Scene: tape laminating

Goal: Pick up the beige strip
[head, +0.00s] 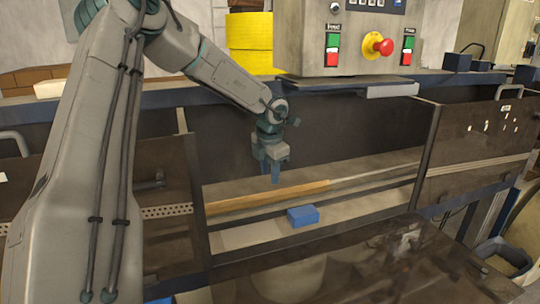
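The beige strip (272,197) lies lengthwise along the machine's channel, inside the opening between the two dark side panels. My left gripper (275,178) points down just above and behind the strip, near its middle. Its fingers look close together, but their gap is too small to make out. No strip shows between them, and I cannot tell whether they touch it. My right gripper is not in view.
A blue block (303,216) sits in front of the strip. A control box (375,45) with a red knob hangs above. Dark panels (480,140) bound the opening. A dark glossy surface (350,275) lies in front. A bin (505,258) stands at lower right.

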